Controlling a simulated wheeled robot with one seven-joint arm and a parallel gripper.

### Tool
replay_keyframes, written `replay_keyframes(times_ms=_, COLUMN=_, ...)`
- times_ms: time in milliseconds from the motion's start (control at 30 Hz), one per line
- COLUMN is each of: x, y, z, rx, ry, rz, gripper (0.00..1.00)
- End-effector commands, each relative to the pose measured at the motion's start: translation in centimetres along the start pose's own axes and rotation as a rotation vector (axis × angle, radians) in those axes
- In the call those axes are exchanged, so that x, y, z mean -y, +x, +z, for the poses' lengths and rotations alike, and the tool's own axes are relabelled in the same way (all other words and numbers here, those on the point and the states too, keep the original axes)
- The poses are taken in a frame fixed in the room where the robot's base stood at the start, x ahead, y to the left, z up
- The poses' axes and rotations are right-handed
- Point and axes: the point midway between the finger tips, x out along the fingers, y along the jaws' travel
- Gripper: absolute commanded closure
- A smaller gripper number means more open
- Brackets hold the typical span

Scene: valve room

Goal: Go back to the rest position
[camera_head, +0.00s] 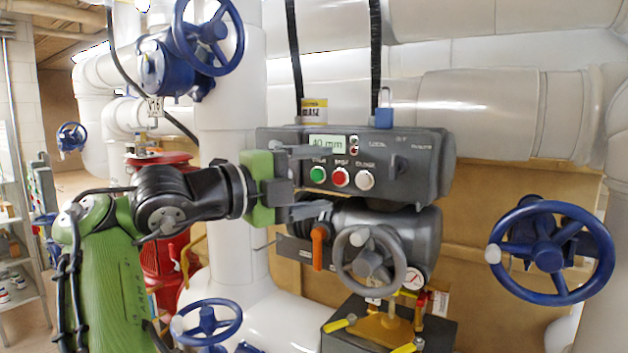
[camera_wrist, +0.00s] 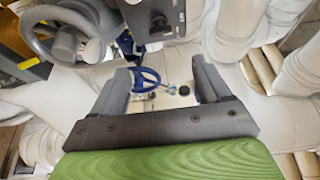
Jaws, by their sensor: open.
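My gripper (camera_head: 312,181) is green with dark fingers and shows in the middle of the head view. It is open and empty, with its fingers in front of the left end of the grey control box (camera_head: 425,165). The arm reaches in from the left at about the box's height. In the wrist view my gripper (camera_wrist: 163,88) also stands open, with white pipes and a blue handwheel (camera_wrist: 146,79) seen beyond and between the fingers. I cannot tell whether a finger touches the box.
The box carries a display, green (camera_head: 318,174), red and white buttons. Below it are an orange lever (camera_head: 318,246) and a grey handwheel (camera_head: 370,258). Blue handwheels stand at upper left (camera_head: 208,32), lower left (camera_head: 207,322) and right (camera_head: 550,252). A red valve body (camera_head: 165,255) is behind my arm.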

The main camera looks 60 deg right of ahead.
Motion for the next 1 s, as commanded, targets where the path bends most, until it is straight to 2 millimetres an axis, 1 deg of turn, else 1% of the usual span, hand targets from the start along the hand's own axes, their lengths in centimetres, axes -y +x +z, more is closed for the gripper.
replay_keyframes(times_ms=367, x=0.0, y=0.0, z=0.0, rx=0.0, ry=0.0, rz=0.0, gripper=0.23)
replay_keyframes(times_ms=433, x=-0.3, y=0.5, z=0.2, rx=0.013, ry=-0.022, rz=0.014, gripper=0.23)
replay_keyframes(times_ms=467, x=-0.7, y=1.0, z=0.5, rx=0.031, ry=-0.054, rz=0.034, gripper=0.23)
replay_keyframes(times_ms=533, x=-2.8, y=2.9, z=1.8, rx=0.129, ry=-0.199, rz=0.116, gripper=0.23)
replay_keyframes(times_ms=567, x=-4.3, y=3.7, z=2.8, rx=0.202, ry=-0.291, rz=0.162, gripper=0.23)
replay_keyframes(times_ms=600, x=-6.7, y=4.3, z=4.2, rx=0.324, ry=-0.428, rz=0.221, gripper=0.23)
replay_keyframes(times_ms=633, x=-8.6, y=4.2, z=5.2, rx=0.436, ry=-0.536, rz=0.256, gripper=0.23)
replay_keyframes(times_ms=667, x=-10.7, y=3.6, z=6.2, rx=0.556, ry=-0.645, rz=0.281, gripper=0.23)
replay_keyframes(times_ms=700, x=-13.2, y=2.0, z=7.2, rx=0.721, ry=-0.781, rz=0.294, gripper=0.23)
replay_keyframes(times_ms=733, x=-15.0, y=0.4, z=7.6, rx=0.85, ry=-0.879, rz=0.287, gripper=0.23)
replay_keyframes(times_ms=767, x=-16.7, y=-1.6, z=7.8, rx=0.982, ry=-0.975, rz=0.268, gripper=0.23)
replay_keyframes(times_ms=800, x=-18.7, y=-4.5, z=7.5, rx=1.154, ry=-1.094, rz=0.222, gripper=0.23)
replay_keyframes(times_ms=867, x=-21.3, y=-9.0, z=6.2, rx=1.387, ry=-1.251, rz=0.116, gripper=0.23)
replay_keyframes(times_ms=900, x=-22.7, y=-11.9, z=4.8, rx=1.525, ry=-1.345, rz=0.028, gripper=0.23)
replay_keyframes(times_ms=967, x=-24.8, y=-16.1, z=2.1, rx=1.711, ry=-1.474, rz=-0.129, gripper=0.23)
replay_keyframes(times_ms=1000, x=-26.2, y=-18.5, z=0.0, rx=1.82, ry=-1.554, rz=-0.247, gripper=0.23)
